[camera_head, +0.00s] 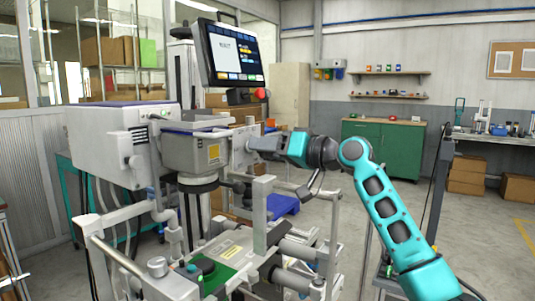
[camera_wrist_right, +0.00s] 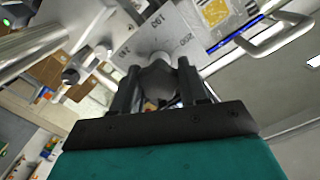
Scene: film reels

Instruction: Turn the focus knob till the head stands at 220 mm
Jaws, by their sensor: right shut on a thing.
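The head (camera_head: 195,155) is a grey metal housing with a yellow label, carried on an upright column. My teal right arm comes in from the right, and its gripper (camera_head: 254,144) meets the head's right side. In the right wrist view the two dark fingers of my gripper (camera_wrist_right: 160,80) stand on either side of the grey focus knob (camera_wrist_right: 158,88) and are shut on it. I cannot read the head's exact setting.
A touchscreen (camera_head: 235,52) with a red button (camera_head: 261,93) hangs above the head. Metal rails and tubes (camera_head: 262,215) stand below my right wrist. A green cabinet (camera_head: 384,148) stands at the back wall, with open floor before it.

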